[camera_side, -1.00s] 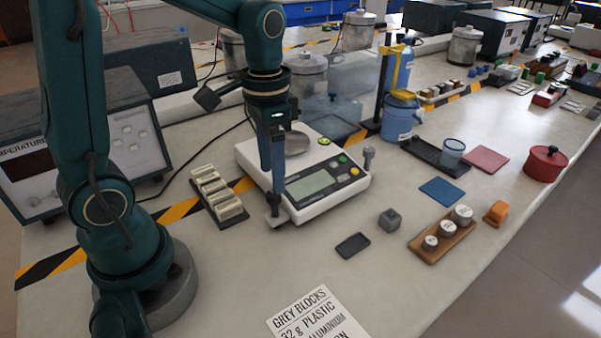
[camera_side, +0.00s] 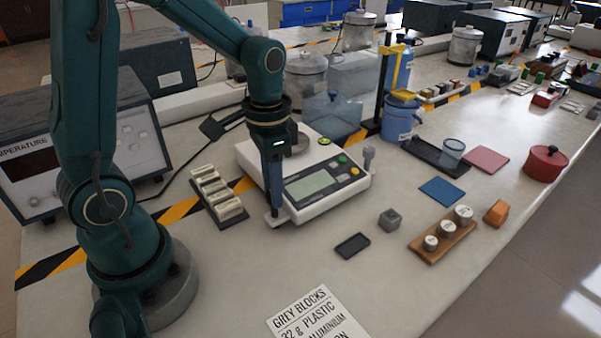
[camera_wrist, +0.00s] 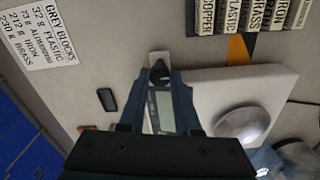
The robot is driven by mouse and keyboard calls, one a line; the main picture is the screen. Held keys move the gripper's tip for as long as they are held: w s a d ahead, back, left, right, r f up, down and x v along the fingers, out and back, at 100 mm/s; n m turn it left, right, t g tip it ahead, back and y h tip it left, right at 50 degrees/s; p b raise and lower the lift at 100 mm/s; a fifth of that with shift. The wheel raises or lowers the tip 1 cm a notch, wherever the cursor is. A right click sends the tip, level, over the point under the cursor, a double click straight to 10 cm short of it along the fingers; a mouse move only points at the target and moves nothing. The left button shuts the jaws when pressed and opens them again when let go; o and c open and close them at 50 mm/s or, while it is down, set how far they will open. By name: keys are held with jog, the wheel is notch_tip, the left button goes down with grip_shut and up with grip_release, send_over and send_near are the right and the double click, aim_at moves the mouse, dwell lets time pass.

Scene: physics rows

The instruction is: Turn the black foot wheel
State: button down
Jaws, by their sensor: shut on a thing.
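The white balance (camera_side: 335,201) stands on the bench with its display facing the front. It also shows in the wrist view (camera_wrist: 208,84), with its round metal pan (camera_wrist: 242,122). The black foot wheel (camera_wrist: 160,73) sits on a light tab at the balance's corner, between my fingertips. My gripper (camera_side: 275,214) points down at the front left corner of the balance and is shut on the wheel. In the wrist view, my gripper (camera_wrist: 160,80) has one finger on each side of the wheel. In the side view, the fingers mostly hide the wheel.
A rack of labelled blocks (camera_side: 217,198) stands close left of my gripper. A dark pad (camera_side: 353,245), a grey cube (camera_side: 390,219) and a wooden tray of weights (camera_side: 433,253) lie to the right. A printed card (camera_side: 317,318) lies in front. Bench between is bare.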

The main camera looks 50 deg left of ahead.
jog(key=n, duration=0.4)
jog(key=shift+n, duration=2)
jog(key=c, duration=0.6)
grip_release()
jog(key=shift+r, duration=2.6)
